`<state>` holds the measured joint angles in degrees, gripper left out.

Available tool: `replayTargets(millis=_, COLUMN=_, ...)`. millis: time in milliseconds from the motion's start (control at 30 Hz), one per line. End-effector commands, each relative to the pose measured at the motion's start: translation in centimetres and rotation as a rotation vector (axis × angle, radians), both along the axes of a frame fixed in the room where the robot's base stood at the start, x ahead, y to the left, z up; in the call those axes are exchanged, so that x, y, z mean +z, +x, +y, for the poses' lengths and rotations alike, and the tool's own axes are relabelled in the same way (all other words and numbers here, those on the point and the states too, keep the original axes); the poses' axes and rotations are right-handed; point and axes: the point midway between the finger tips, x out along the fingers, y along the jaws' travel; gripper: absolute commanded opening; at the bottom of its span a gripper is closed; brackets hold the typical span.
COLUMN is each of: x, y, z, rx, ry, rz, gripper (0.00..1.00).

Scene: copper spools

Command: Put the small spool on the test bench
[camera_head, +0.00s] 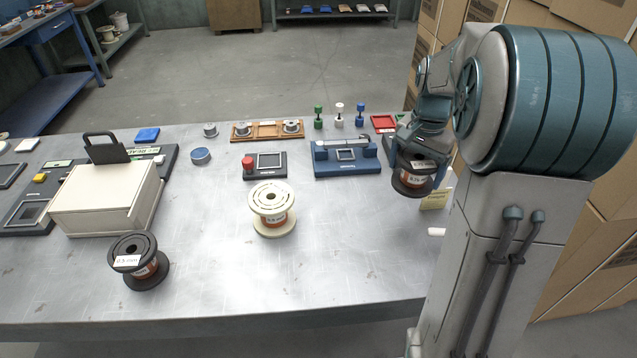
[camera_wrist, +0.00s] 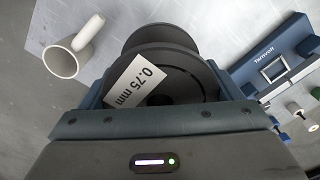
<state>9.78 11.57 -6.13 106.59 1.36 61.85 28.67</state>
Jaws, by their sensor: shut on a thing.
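My gripper (camera_head: 420,150) is shut on a black spool (camera_head: 412,182) with copper-coloured winding, above the right end of the grey metal bench (camera_head: 330,270). In the wrist view the held spool (camera_wrist: 165,75) has a white "0.75 mm" label on its flange, and the gripper's dark body covers its near side. A second black spool (camera_head: 138,262) with a white label stands at the bench's front left. A larger cream spool (camera_head: 272,208) with copper-coloured winding stands mid-bench. Both are apart from my gripper.
A blue instrument (camera_head: 346,158) and a smaller grey one with a red knob (camera_head: 268,165) stand behind the cream spool. A beige instrument (camera_head: 105,195) is at left. The bench's front middle is clear.

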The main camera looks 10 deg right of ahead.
Motion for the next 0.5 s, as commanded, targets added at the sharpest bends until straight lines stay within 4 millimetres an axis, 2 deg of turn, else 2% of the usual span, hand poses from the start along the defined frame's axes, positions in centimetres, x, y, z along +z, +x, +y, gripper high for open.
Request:
replayTargets(millis=167, x=-1.4, y=0.4, z=2.6, rx=0.007, ry=0.001, rz=0.001, gripper=0.39)
replayTargets(millis=500, x=-5.5, y=1.3, z=9.4, rx=0.005, ry=0.001, rz=0.001, gripper=0.39)
